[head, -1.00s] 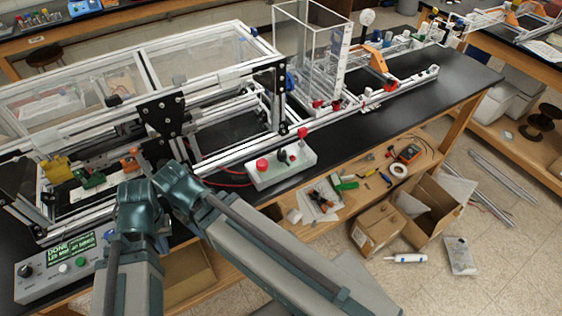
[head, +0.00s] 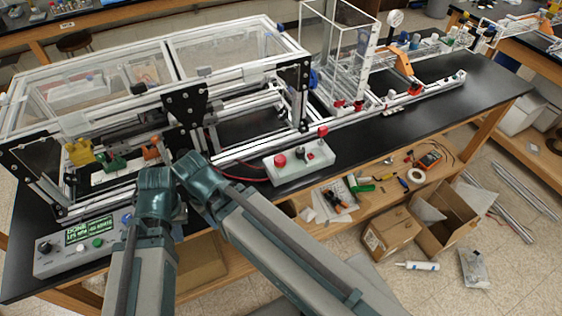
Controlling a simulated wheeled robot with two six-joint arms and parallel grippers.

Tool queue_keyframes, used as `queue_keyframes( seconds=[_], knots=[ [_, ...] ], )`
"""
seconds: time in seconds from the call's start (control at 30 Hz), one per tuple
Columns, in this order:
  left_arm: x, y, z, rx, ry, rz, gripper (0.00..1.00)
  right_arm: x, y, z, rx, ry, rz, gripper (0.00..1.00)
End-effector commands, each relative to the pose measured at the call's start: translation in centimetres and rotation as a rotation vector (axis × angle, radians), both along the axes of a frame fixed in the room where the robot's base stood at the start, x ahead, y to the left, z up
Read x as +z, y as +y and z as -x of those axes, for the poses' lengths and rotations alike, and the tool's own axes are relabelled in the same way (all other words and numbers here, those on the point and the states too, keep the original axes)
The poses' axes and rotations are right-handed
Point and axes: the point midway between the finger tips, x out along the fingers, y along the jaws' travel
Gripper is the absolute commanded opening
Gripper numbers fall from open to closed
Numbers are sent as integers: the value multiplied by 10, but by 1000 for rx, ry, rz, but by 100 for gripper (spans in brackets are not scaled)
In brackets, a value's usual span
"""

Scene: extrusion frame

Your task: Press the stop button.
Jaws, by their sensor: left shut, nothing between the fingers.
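A pale control box (head: 299,163) lies on the front edge of the black bench, right of my arm links. It carries a red mushroom button (head: 280,161), a dark knob and a second red button (head: 322,131) at its back right. My left gripper (head: 167,153) is small and mostly hidden behind my teal wrist joints, in front of the frame. It looks shut and empty, left of the box and apart from it. My right gripper cannot be made out.
An aluminium extrusion frame with clear panels (head: 110,87) fills the back left of the bench. A grey panel with a green screen (head: 90,231) sits at the front left. The bench right of the box is clear.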

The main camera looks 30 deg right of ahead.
Motion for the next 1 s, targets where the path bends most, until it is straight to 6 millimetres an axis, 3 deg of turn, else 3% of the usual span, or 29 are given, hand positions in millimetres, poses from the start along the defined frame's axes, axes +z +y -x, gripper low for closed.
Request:
queue_keyframes(
  seconds=[0.27, 0.47, 0.53, 0.77, 1.0],
  knots=[
    [0, 0, 0, 0, 0, 0, 0, 0, 0, 0, 0, 0, 0, 48],
    [11, 0, 0, 1, 0, 0, 0, 11, -9, -10, 47, 7, -7, 12],
    [21, 0, 0, 1, 0, 0, 0, 21, -18, -20, 104, 15, -15, 0],
    [62, 0, 0, 4, 1, 1, 0, 61, -73, -63, 390, 42, -52, 0],
    [102, 0, 0, 7, 1, 1, 0, 101, -143, -99, 709, 52, -88, 0]
  ],
)
